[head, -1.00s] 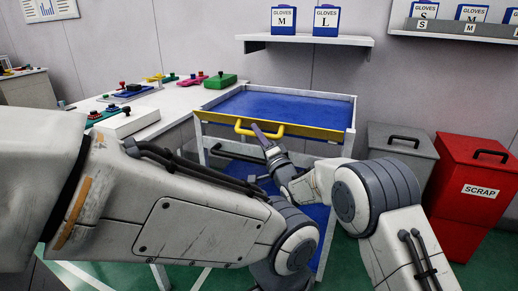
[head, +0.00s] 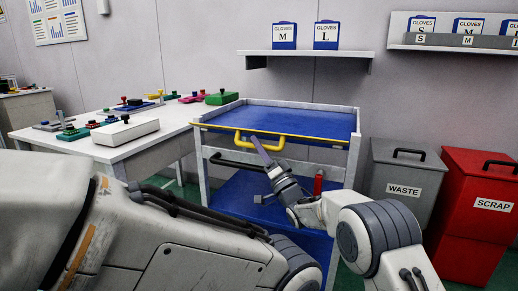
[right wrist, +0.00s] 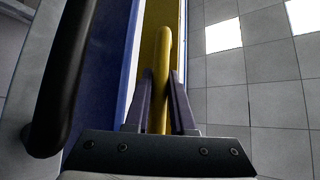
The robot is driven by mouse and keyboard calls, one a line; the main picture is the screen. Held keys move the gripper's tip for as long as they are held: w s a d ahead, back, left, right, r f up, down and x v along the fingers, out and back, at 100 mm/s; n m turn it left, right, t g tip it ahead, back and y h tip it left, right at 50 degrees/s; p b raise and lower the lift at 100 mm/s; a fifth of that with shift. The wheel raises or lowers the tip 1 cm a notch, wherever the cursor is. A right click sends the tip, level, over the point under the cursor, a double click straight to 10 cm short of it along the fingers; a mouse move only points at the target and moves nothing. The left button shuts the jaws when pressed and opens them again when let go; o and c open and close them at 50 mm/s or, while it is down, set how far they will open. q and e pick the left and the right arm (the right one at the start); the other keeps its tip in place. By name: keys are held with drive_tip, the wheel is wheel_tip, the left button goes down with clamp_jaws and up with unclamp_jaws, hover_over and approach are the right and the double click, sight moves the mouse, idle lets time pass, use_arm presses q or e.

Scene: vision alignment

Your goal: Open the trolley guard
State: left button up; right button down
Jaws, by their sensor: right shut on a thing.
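The trolley (head: 201,172) is a white frame with a blue top tray and a blue lower shelf. Its guard (head: 215,129) is a yellow strip along the near edge of the top, seen nearly edge-on, with a yellow loop handle (head: 277,143). My right gripper (head: 258,144) is shut on this handle. In the right wrist view the yellow handle (right wrist: 164,50) runs between the two fingers (right wrist: 160,105), with the yellow guard behind it. My left arm fills the lower left; its gripper is out of view.
A black handle (head: 228,162) and a red part (head: 318,182) sit below the guard. A workbench (head: 150,128) with coloured devices stands left. Grey WASTE (head: 400,172) and red SCRAP (head: 470,225) bins stand right. Glove boxes (head: 285,36) sit on shelves above.

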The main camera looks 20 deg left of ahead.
drive_tip(key=c, duration=0.8)
unclamp_jaws()
drive_tip(key=shift+o, duration=0.2)
drive_tip(key=p+v, duration=0.2)
drive_tip(key=v, duration=0.8)
drive_tip(key=shift+d, duration=0.25)
